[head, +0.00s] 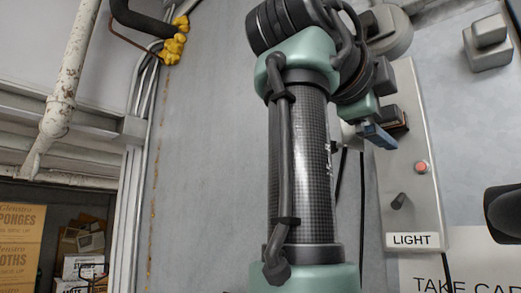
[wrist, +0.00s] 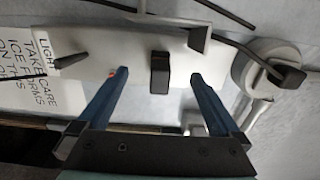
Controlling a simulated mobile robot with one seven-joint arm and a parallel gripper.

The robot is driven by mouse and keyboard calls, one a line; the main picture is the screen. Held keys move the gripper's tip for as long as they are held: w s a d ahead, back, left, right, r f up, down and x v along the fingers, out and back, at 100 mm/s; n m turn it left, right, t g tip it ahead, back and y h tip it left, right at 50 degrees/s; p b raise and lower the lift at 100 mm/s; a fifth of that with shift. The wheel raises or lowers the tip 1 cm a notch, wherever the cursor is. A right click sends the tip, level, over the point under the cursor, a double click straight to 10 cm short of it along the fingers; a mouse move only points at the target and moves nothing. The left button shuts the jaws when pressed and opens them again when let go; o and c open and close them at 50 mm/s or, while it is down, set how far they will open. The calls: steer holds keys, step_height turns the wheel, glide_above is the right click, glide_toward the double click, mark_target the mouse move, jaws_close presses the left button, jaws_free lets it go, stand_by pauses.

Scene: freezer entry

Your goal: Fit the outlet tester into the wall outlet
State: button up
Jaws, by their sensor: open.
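My gripper (wrist: 160,86) is open, with its two blue fingers spread in front of the pale wall panel (wrist: 135,50). A small black block (wrist: 160,75), which looks like the outlet tester, shows between the fingertips, with a gap on each side. Whether it sits in the outlet cannot be told; no bare socket face shows. In the head view my gripper (head: 377,136) is at the panel's (head: 408,165) upper part, partly hidden behind my arm. A dark block (head: 397,121) shows beside the blue finger there.
The panel carries a red button (head: 421,167), a black lever (head: 399,201) and a LIGHT label (head: 410,240). A round grey fitting (wrist: 265,65) stands close to the right finger in the wrist view. A grey box (head: 486,45) is on the wall. Cartons (head: 22,245) stand lower left.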

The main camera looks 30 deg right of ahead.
steer(key=shift+b+v, duration=0.6)
steer(key=shift+v, duration=2.25)
steer(key=b+v, duration=0.1)
steer(key=v, duration=1.2)
steer(key=shift+r, duration=0.1)
